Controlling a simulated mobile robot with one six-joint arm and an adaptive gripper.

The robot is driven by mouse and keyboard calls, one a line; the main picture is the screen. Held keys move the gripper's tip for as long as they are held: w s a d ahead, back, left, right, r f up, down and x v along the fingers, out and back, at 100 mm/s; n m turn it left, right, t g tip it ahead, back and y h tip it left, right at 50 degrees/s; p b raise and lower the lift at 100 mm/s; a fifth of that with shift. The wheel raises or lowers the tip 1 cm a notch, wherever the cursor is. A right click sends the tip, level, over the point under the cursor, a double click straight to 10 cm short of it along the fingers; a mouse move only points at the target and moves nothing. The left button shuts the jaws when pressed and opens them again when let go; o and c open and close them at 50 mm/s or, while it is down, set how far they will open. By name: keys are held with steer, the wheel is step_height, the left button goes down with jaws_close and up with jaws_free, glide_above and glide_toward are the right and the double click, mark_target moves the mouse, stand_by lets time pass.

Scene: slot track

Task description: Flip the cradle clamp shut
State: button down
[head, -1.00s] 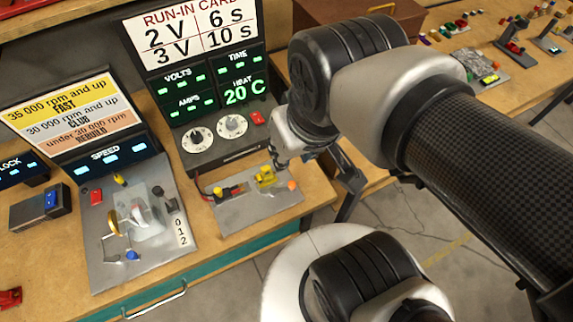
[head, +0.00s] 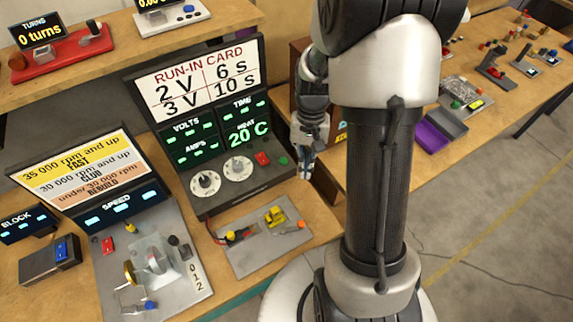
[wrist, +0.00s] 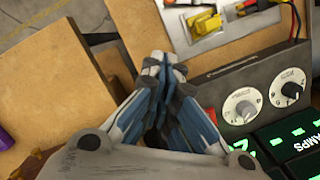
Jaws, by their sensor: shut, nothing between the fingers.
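A yellow cradle (head: 276,217) sits on a small grey plate (head: 250,252) at the front of the bench. An orange-tipped part (head: 299,225), which looks like the clamp's lever, lies low to its right. I cannot tell its exact angle. The cradle also shows at the top of the wrist view (wrist: 206,23). My gripper (head: 306,172) points down, shut and empty, above and behind the plate, to the right of the run-in panel. In the wrist view its closed fingertips (wrist: 164,62) are over bare wood, apart from the cradle.
The run-in panel (head: 205,125) with two dials stands behind the plate. A speed rig (head: 150,260) with a clear cover stands to the left. Red and black leads join the plate's left side. A purple tray (head: 434,136) lies on the bench at right.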

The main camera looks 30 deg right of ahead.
mark_target(287, 228)
steer(key=shift+d+f, duration=0.2)
steer(key=shift+f, duration=0.3)
steer(key=shift+d+f, duration=0.15)
steer(key=shift+f, duration=0.35)
steer(key=shift+f, duration=0.1)
steer(key=b+x, duration=0.3)
steer(key=x, duration=0.7)
steer(key=shift+s+a, duration=0.15)
steer(key=shift+s, duration=0.05)
steer(key=s+a, duration=0.2)
steer(key=shift+s+b, duration=0.3)
steer(key=shift+s, duration=0.05)
steer(key=shift+s+a, duration=0.15)
steer(key=shift+s, duration=0.05)
steer(key=shift+s+m, duration=0.1)
steer(key=shift+m, duration=0.2)
